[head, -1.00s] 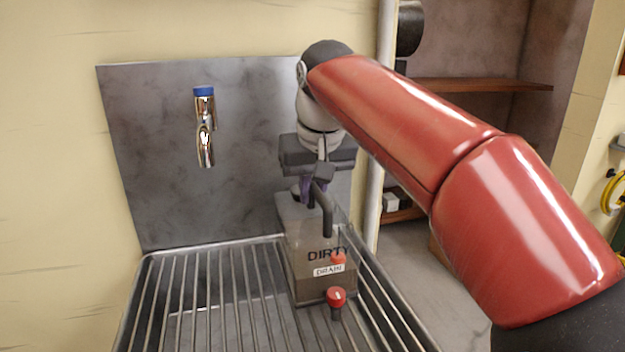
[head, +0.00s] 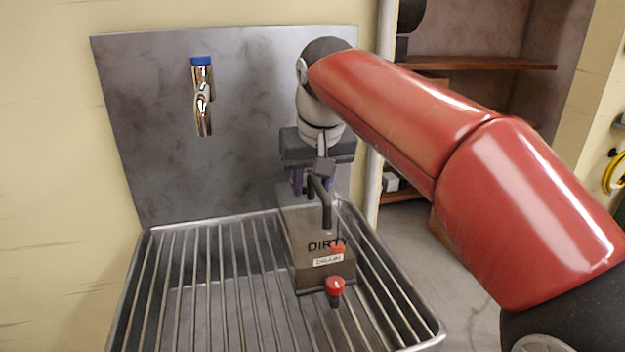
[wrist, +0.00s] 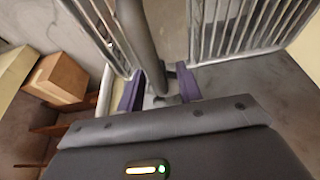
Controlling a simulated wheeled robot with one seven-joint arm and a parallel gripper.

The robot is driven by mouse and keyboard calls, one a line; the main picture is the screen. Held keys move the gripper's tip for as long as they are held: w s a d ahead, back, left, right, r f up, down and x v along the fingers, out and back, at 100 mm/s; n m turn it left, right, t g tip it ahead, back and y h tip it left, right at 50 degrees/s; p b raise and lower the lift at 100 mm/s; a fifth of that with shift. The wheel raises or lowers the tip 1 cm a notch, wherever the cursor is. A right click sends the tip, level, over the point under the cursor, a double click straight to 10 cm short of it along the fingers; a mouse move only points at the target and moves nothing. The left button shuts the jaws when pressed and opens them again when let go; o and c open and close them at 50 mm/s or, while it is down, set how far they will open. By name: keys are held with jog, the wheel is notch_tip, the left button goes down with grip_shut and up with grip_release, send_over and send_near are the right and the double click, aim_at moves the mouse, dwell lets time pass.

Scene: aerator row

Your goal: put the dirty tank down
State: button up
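The dirty tank (head: 308,225) is a brownish, see-through box marked DIRTY, with a DRAIN label, a red knob (head: 335,287) on its front and a dark grey bent handle on top. It is upright over the right part of the metal drain rack (head: 205,300). Whether its base touches the bars or hangs just above them, I cannot tell. My gripper (head: 311,184) is above the tank, pointing down, with its purple fingers at the handle. In the wrist view my gripper (wrist: 160,90) has one finger on each side of the grey handle and appears shut on it.
A chrome tap (head: 202,95) with a blue cap sticks out of the metal back panel (head: 150,150), left of the tank. The rack's left part is empty. Right of the sink are a pale pipe (head: 374,200) and wooden shelves (head: 480,63).

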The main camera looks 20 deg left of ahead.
jog(key=p+v, duration=0.3)
jog(key=v, duration=0.9)
jog(key=shift+r+p, duration=0.15)
jog(key=shift+p, duration=0.2)
jog(key=s+d+f+m, duration=0.2)
jog(key=s+d+f, duration=0.3)
jog(key=d+f, duration=0.3)
jog(key=s+d+f+m+t+h, duration=0.1)
jog(key=s+d+f+m, duration=0.1)
jog(key=s+d+f, duration=0.4)
jog(key=s+d+f+m+t+h, duration=0.1)
jog(key=s+d+f, duration=0.4)
jog(key=d+f, duration=0.5)
jog(key=d+m, duration=0.1)
jog(key=d, duration=0.3)
jog(key=shift+s, duration=0.2)
jog(key=shift+f, duration=0.1)
